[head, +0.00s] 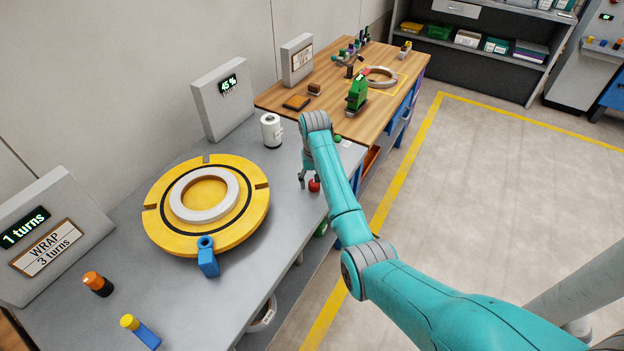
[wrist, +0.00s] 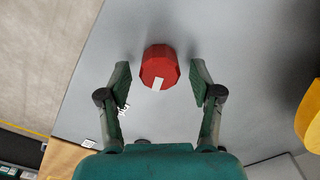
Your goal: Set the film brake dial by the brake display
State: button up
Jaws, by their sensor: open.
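The red dial (head: 314,185) is a faceted knob on the grey bench, near its right edge. In the wrist view the red dial (wrist: 160,65) shows a white mark, which points toward the bottom of the picture. My gripper (head: 308,184) is over the dial, pointing down. In the wrist view my gripper (wrist: 161,72) is open, with one finger on each side of the dial and a visible gap on both sides. The brake display (head: 228,84) on a grey panel at the back reads 45 % in green.
A yellow turntable (head: 158,228) with a pale ring (head: 233,200) lies left of my gripper. A white spool (head: 271,130) and a green button (head: 337,139) are near the arm. A panel (head: 50,240) at left reads "1 turns" and "WRAP 3 turns". A wooden table (head: 330,85) stands beyond.

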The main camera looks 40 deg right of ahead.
jog(key=shift+f, duration=0.1)
jog(key=c, duration=1.1)
jog(key=shift+c, duration=0.2)
jog(key=n, duration=0.5)
jog(key=shift+a, duration=0.1)
jog(key=n, duration=0.5)
jog(key=shift+n, duration=0.4)
